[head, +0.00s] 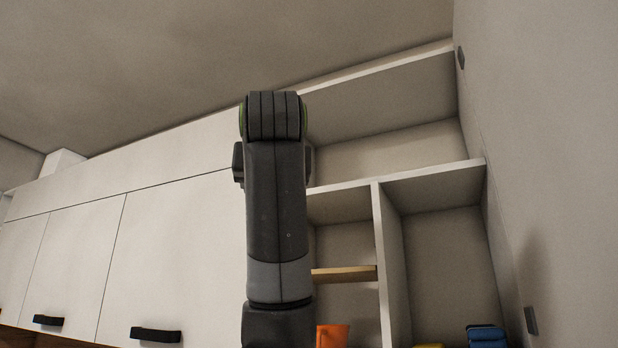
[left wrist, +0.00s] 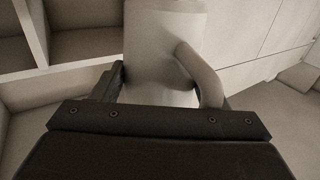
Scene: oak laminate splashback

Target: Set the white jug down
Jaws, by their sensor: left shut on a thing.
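In the left wrist view, the white jug (left wrist: 158,48) stands between the fingers of my left gripper (left wrist: 168,90), which is shut on it. Its curved handle (left wrist: 207,76) is on the right side. The lower part of the jug in that picture is hidden behind the gripper body, and its top end runs out of frame. In the head view, my arm rises up the middle and hides what is behind it; the jug cannot be seen there. My right gripper is in neither view.
White wall cupboards (head: 175,255) with black handles are on the left. Open shelving (head: 430,185) stands right of my arm, with a wooden board (head: 344,274). An orange thing (head: 332,335) and a blue thing (head: 486,336) sit low there. A wall (head: 550,150) closes the right side.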

